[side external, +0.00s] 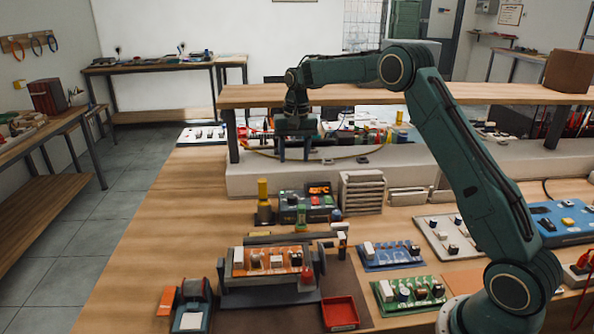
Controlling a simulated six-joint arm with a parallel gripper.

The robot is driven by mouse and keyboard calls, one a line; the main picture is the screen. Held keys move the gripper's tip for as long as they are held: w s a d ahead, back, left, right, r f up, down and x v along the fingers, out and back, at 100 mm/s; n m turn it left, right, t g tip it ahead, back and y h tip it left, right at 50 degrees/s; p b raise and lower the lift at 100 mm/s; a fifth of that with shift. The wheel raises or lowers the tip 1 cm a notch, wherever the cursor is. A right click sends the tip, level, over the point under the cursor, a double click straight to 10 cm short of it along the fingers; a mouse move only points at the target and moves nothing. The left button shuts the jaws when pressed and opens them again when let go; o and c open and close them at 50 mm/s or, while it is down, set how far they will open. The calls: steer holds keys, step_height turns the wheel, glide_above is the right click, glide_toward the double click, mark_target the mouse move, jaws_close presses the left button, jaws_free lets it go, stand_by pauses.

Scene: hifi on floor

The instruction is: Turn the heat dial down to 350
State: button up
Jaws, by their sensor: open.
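A small dark station (305,208) with a lit orange display (318,188) on top stands on the wooden bench, below the middle of the side external view. Small controls show on it, but I cannot tell which one is the heat dial or read any number. My gripper (294,152) points down, open and empty. In the picture it is above and slightly left of the station, in front of the raised back ledge. It appears apart from the station and touches nothing that I can make out.
A yellow-topped bottle (263,203) stands just left of the station, and a grey slotted rack (361,193) just right. A raised wooden shelf (270,96) spans behind my gripper. An orange board in a holder (268,261), a red tray (340,313) and a blue board (391,256) lie nearer the camera.

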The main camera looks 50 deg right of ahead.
mark_target(292, 196)
steer(key=f, duration=1.2)
steer(key=shift+w+a+f, duration=0.15)
steer(key=shift+a+f, duration=0.1)
steer(key=shift+f, duration=0.15)
steer(key=c, duration=1)
